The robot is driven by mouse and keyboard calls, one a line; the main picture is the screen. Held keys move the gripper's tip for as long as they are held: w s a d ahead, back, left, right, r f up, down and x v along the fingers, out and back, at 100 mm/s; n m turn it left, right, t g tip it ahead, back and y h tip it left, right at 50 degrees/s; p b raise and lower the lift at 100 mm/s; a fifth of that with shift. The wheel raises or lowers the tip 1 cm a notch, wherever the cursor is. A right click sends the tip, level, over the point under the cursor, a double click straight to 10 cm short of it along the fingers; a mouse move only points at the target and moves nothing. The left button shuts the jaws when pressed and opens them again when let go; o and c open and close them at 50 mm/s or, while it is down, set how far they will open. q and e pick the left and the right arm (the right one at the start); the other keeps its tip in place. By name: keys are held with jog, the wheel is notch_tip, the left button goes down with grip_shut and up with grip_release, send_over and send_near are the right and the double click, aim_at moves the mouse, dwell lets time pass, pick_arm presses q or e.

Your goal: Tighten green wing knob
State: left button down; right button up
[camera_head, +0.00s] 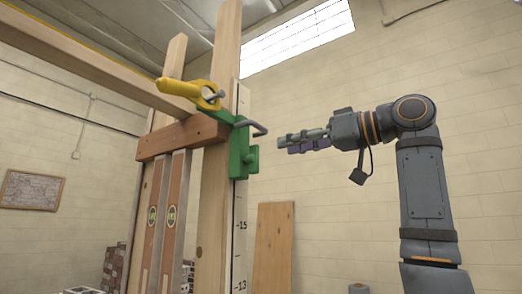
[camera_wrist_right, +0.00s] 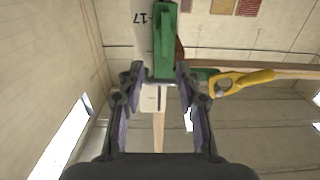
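The green bracket (camera_head: 238,150) is mounted on the upright wooden post, with a bent grey rod (camera_head: 259,128) at its top. A short green knob (camera_head: 254,160) juts from its right side; I cannot make out its wings. The bracket also shows in the right wrist view (camera_wrist_right: 165,40), top centre. My right gripper (camera_head: 287,145) is to the right of the bracket and apart from it, pointing at it. In the wrist view its two fingers (camera_wrist_right: 159,72) are spread, with nothing held. The bent rod appears between the fingertips there. My left gripper is not in view.
A yellow clamp-like piece (camera_head: 203,93) sits above the bracket, by a long wooden beam (camera_head: 95,62). A wooden crosspiece (camera_head: 180,138) and two spirit levels (camera_head: 172,215) are left of the post. A board (camera_head: 273,245) leans on the back wall. The space around my right gripper is clear.

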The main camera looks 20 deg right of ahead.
aim_at(258, 149)
jog(key=p+x, duration=0.1)
jog(key=x, duration=0.1)
jog(key=p+x, duration=0.1)
jog(key=x, duration=0.2)
jog(key=a+p+x, duration=0.1)
jog(key=x, duration=0.2)
jog(key=shift+s+r, duration=0.3)
jog(key=shift+w+f, duration=0.15)
jog(key=shift+w, duration=0.3)
jog(key=shift+s+d, duration=0.1)
jog(key=shift+s, duration=0.05)
jog(key=shift+c, duration=1.1)
grip_shut()
